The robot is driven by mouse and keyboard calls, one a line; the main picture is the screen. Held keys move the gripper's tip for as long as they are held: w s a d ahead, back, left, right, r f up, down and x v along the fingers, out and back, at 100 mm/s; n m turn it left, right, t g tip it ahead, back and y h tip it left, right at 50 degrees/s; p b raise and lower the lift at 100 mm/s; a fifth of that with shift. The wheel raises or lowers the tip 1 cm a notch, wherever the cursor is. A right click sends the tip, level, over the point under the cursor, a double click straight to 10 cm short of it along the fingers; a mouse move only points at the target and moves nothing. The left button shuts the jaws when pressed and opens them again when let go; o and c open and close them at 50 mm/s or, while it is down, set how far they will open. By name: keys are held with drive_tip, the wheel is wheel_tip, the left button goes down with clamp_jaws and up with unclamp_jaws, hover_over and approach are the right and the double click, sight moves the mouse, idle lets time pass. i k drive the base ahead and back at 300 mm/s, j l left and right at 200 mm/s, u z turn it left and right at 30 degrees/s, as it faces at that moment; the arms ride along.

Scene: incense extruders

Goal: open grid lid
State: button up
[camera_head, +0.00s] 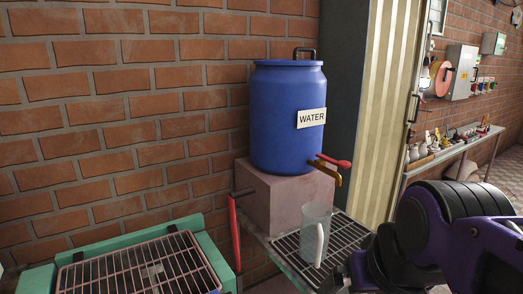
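A brownish metal grid (120,268), which looks like the grid lid, lies flat in a teal green frame (205,248) at the lower left. Its near part is cut off by the bottom edge of the picture. A small pale patch shows at its middle. It appears closed over the dark space below. My purple and black arm shows at the lower right, well to the right of the grid. The fingers of my gripper cannot be made out, and nothing of mine touches the grid.
A red-handled lever (234,232) stands just right of the teal frame. A blue water barrel (287,115) with a tap sits on a pinkish block (280,200). A clear jug (313,235) stands on another grille (342,237). A brick wall (120,120) is behind.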

sight(77, 257)
drive_tip(key=u, duration=1.5)
drive_tip(key=i+j+z, duration=0.2)
drive_tip(key=j, duration=0.3)
drive_tip(key=j+z, duration=0.25)
drive_tip(key=j, duration=0.2)
drive_tip(key=k+z, duration=0.1)
drive_tip(key=j, duration=0.35)
drive_tip(key=i+l+u, duration=0.1)
drive_tip(key=l, duration=0.2)
